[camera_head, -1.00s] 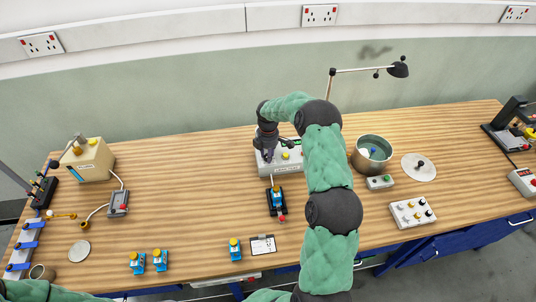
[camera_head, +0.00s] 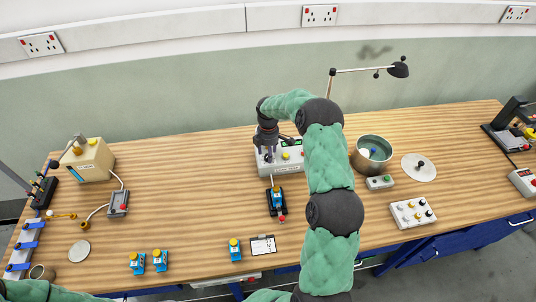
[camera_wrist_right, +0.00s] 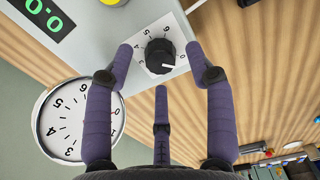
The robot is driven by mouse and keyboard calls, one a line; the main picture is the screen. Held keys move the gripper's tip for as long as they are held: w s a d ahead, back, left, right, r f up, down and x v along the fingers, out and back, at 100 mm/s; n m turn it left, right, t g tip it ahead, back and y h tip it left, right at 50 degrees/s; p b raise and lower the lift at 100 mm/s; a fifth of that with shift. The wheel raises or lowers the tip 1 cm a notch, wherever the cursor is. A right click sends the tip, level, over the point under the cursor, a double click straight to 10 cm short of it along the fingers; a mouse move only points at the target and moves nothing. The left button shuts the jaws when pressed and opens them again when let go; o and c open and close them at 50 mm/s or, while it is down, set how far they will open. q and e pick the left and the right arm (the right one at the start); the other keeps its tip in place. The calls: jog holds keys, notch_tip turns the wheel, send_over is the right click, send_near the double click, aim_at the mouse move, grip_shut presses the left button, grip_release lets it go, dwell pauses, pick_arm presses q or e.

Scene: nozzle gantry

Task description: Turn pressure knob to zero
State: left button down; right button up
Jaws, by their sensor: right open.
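The black pressure knob (camera_wrist_right: 160,55) sits on a white numbered dial plate on the pale control box. Its white mark points right, close to a figure that looks like 0. My right gripper (camera_wrist_right: 160,62) is open, with two fingers on either side of the knob and a third below it in the right wrist view. I cannot tell whether any finger touches the knob. In the head view my right gripper (camera_head: 268,155) is over the left part of the control box (camera_head: 288,168) and hides the knob. My left gripper is out of view.
A round gauge (camera_wrist_right: 78,120) has its red needle near 0, beside a green display (camera_wrist_right: 44,14) reading 0.0. A blue device (camera_head: 277,197) stands in front of the box. A metal pot (camera_head: 372,154) is to the right. The table between the box and the left-hand devices is clear.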

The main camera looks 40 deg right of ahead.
notch_tip(320, 180, up, 10)
jog(key=shift+r, duration=0.25)
dwell(0.6)
